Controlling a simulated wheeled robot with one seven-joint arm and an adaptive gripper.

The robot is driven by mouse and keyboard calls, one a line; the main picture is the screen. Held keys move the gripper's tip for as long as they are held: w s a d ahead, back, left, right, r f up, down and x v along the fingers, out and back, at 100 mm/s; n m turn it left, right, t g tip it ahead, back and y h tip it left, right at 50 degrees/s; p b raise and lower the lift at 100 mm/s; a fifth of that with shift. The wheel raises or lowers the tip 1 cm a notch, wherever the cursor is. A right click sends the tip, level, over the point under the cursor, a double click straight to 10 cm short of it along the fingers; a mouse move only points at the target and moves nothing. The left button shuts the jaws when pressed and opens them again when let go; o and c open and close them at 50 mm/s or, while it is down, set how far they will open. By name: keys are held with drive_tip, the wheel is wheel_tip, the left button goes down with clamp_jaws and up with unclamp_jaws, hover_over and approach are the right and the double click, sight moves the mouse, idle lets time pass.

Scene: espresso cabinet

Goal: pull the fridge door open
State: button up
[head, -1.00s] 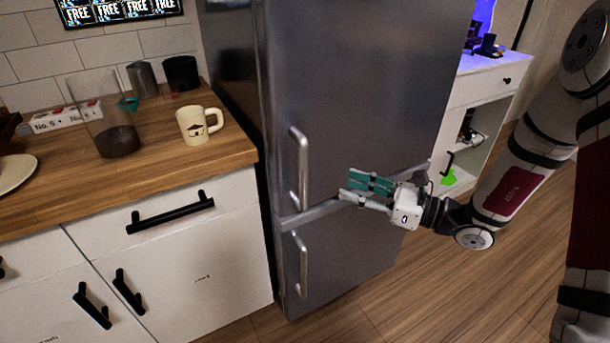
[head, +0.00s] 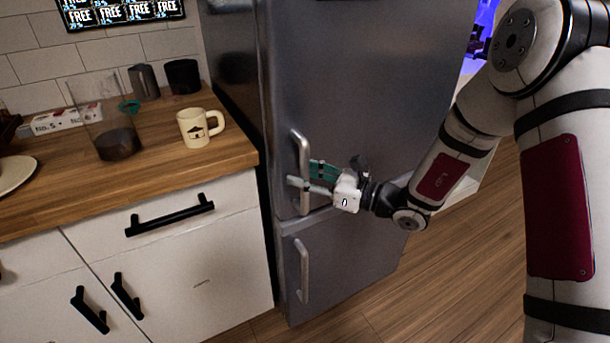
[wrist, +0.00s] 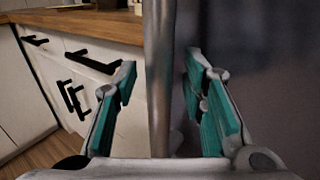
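The fridge is dark steel, with an upper door (head: 365,90) and a lower door (head: 345,265), both shut. The upper door's vertical bar handle (head: 301,150) is near its left edge. My gripper (head: 307,178) is at the lower part of this handle. In the wrist view the handle (wrist: 159,75) runs upright between the two teal-padded fingers of my gripper (wrist: 162,100). The fingers are spread, with a gap visible on each side of the bar. The lower door has its own bar handle (head: 303,272), below my gripper.
A wooden counter (head: 60,190) stands left of the fridge, with a mug (head: 196,128), a glass pitcher (head: 110,130) and dark cups. White cabinets with black handles (head: 170,215) are below it. Wooden floor (head: 440,285) is clear in front of the fridge at right.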

clamp_jaws()
drive_tip(key=shift+s, duration=0.1)
